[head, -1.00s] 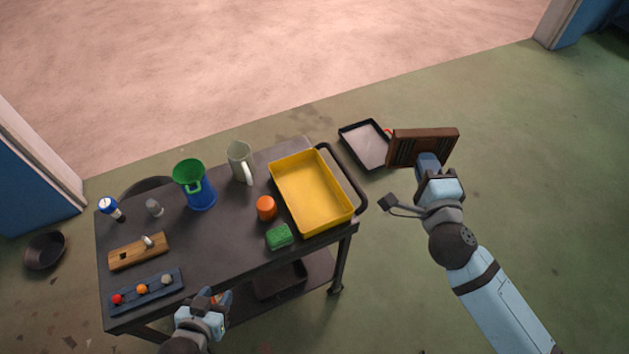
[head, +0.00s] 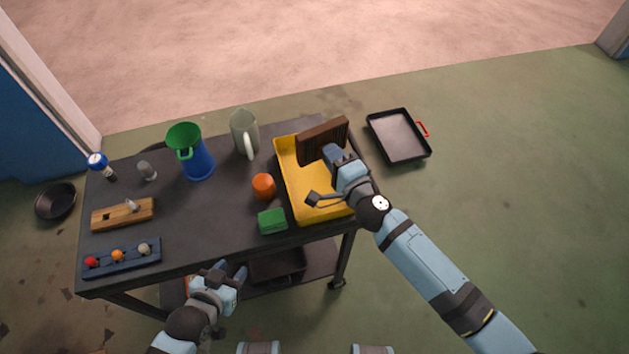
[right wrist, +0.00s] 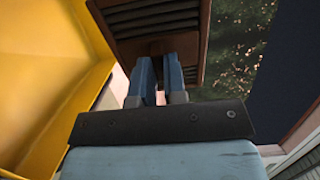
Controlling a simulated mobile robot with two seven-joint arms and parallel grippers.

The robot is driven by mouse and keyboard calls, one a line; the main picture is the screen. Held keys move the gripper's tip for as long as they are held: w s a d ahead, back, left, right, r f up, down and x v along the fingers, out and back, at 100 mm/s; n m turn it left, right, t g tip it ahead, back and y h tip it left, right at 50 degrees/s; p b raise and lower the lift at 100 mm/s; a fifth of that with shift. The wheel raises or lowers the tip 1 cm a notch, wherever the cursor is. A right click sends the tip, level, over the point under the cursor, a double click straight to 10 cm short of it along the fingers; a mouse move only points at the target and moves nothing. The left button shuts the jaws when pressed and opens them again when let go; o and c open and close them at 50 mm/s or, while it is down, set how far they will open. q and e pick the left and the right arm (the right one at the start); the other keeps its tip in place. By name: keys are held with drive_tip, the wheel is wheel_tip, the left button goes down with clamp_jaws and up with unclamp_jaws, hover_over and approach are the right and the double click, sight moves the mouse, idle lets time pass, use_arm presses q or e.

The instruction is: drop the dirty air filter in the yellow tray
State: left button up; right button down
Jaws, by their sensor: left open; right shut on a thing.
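The dirty air filter (head: 322,141) is a brown, slatted rectangular panel, held above the back part of the yellow tray (head: 305,207) on the cart. My right gripper (head: 333,154) is shut on the filter's near edge. In the right wrist view the filter (right wrist: 150,22) stands beyond the fingers (right wrist: 160,80), and the yellow tray (right wrist: 40,70) is at the left. The tray's right side is partly hidden by my right arm. My left gripper (head: 232,272) is open and empty, low in front of the cart's near edge.
A black pan with a red handle (head: 398,136) lies on the floor at right. A black bowl (head: 55,201) is at left.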

wheel_tip(320, 180, down, 6)
drive_tip(key=b, duration=0.6)
drive_tip(key=shift+a+b, duration=0.15)
drive_tip(key=shift+b, duration=0.2)
drive_tip(key=c, duration=1.1)
unclamp_jaws()
drive_tip(key=shift+f, duration=0.1)
drive_tip(key=v, duration=1.3)
drive_tip(key=shift+s+d+b, duration=0.25)
drive_tip(key=shift+b, duration=0.2)
